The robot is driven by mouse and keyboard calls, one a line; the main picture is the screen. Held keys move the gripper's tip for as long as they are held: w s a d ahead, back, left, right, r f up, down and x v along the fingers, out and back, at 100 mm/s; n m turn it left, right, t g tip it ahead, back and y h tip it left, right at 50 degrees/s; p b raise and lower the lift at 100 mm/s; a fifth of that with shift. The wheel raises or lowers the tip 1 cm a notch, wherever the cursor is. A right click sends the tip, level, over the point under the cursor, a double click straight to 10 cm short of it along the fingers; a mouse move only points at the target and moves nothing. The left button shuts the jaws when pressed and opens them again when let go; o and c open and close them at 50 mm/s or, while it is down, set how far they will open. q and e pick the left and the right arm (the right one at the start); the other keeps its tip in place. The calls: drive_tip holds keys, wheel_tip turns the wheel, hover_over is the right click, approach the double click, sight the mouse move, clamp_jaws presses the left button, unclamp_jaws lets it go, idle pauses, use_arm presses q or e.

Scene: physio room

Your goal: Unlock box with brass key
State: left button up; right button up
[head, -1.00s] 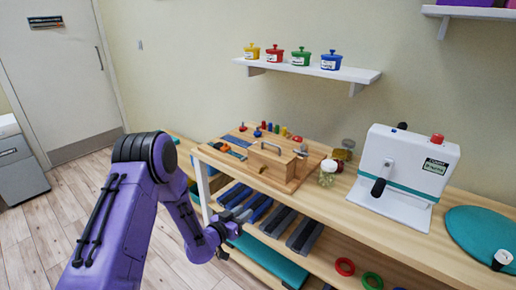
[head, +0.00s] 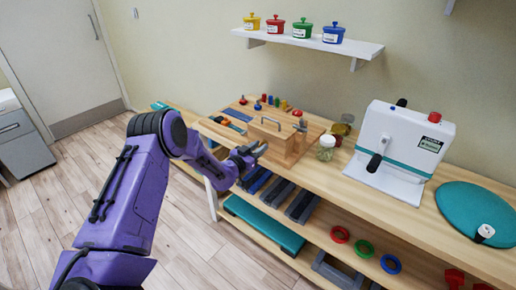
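The wooden box (head: 271,134) with a metal handle on top stands on a wooden board (head: 310,127) on the bench. A small metal piece (head: 299,126) shows at the box's right end; it is too small to tell whether it is the brass key or part of a lock. No key can be made out for certain. My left gripper (head: 260,148) is at the bench's front edge, in front of the box's lower left part. Its fingers look apart, with nothing seen between them. My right gripper is out of view.
A glass jar (head: 325,148) stands right of the box, near a white machine (head: 399,148) with a black-handled lever. A teal disc (head: 476,213) lies farther right. Colored pegs stand behind the box. Lidded pots sit on the wall shelf (head: 310,41).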

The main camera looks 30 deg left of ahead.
use_arm(q)
clamp_jaws()
drive_tip(key=shift+m, duration=0.3)
drive_tip(key=shift+m+b, duration=7.95)
drive_tip(key=shift+m, duration=0.75)
unclamp_jaws()
